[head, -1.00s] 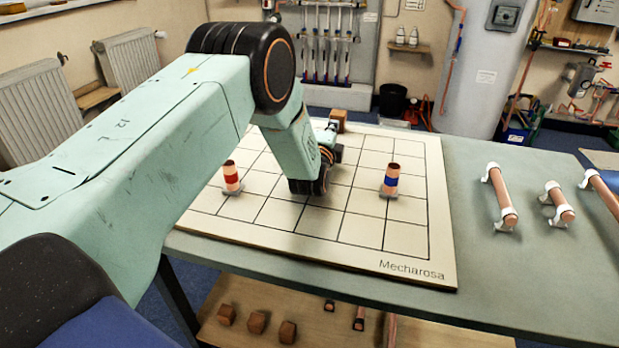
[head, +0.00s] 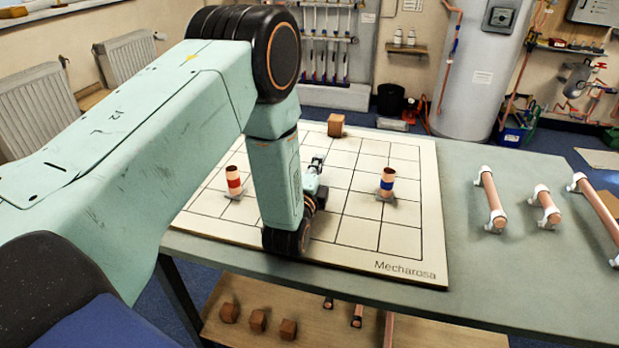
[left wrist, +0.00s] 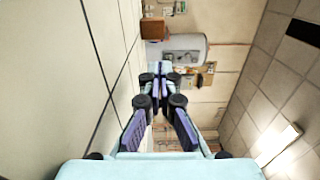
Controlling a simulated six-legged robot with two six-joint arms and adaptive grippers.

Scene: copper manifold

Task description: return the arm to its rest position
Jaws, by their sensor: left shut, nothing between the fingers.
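My left arm comes in from the left in the head view and bends down over the gridded board. My left gripper (head: 317,163) is just above the board, small and partly hidden behind my own wrist, pointing away toward the back. In the left wrist view the left gripper (left wrist: 160,72) shows with its fingers together and nothing between them. My right gripper is not in view.
The white board (head: 400,240) bears a red-banded copper stub (head: 233,181), a blue-banded copper stub (head: 387,181) and a brown block (head: 336,125). Copper pipes (head: 491,200) lie on the green table (head: 480,260) at the right. Blocks (head: 257,320) lie on the lower shelf.

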